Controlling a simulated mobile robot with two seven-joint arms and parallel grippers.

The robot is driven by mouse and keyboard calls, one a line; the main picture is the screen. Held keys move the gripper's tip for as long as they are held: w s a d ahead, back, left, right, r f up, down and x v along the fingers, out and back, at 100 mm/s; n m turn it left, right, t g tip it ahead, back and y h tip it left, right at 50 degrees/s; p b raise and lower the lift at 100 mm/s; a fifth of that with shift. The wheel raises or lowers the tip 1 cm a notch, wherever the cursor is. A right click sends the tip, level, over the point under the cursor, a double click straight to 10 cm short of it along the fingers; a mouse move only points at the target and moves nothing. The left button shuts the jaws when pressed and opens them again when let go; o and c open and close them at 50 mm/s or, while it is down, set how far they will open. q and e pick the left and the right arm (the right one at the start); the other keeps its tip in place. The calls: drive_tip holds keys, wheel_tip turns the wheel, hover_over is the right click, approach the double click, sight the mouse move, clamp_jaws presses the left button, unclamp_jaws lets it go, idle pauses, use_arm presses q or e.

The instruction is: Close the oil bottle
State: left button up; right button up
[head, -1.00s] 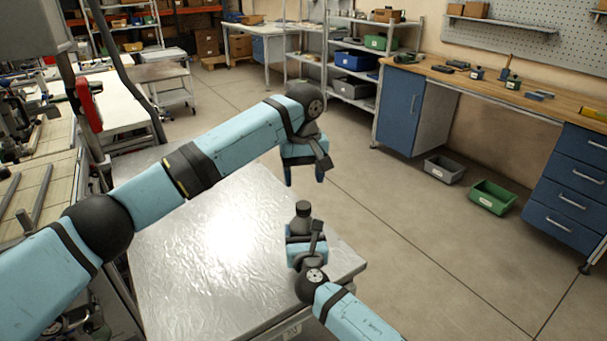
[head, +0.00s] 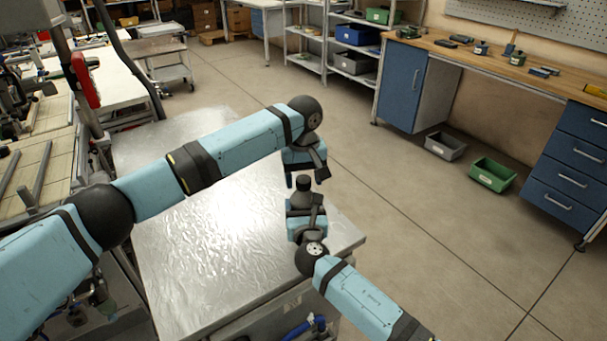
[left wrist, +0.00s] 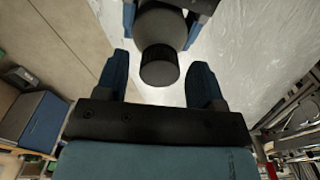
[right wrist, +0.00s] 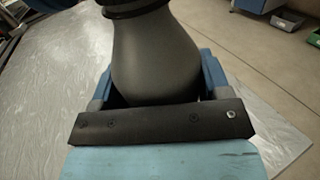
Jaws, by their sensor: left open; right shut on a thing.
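The dark grey oil bottle (head: 303,196) is upright in my right gripper (head: 306,208), which is shut on its body above the table. In the right wrist view the bottle's wide body (right wrist: 155,60) sits between the fingers and narrows to a dark ring at the top edge. A black cylindrical cap (left wrist: 160,68) is at the bottle's top. My left gripper (head: 306,180) is open just above the bottle. In the left wrist view its blue fingers (left wrist: 160,80) stand apart on either side of the cap, with no contact visible. Whether the cap is fully seated is unclear.
The shiny metal table (head: 190,265) beneath is bare where visible. A wooden workbench (head: 480,58) with blue drawers stands at the right. A grey bin (head: 445,146) and a green bin (head: 493,173) lie on the floor. Open floor separates them from the table.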

use_arm(q)
drive_tip(key=c, duration=1)
drive_tip(key=m, duration=0.7)
drive_tip(key=shift+m, duration=0.3)
drive_tip(key=m, duration=0.7)
drive_tip(key=o, duration=1)
drive_tip(key=shift+r, duration=0.1)
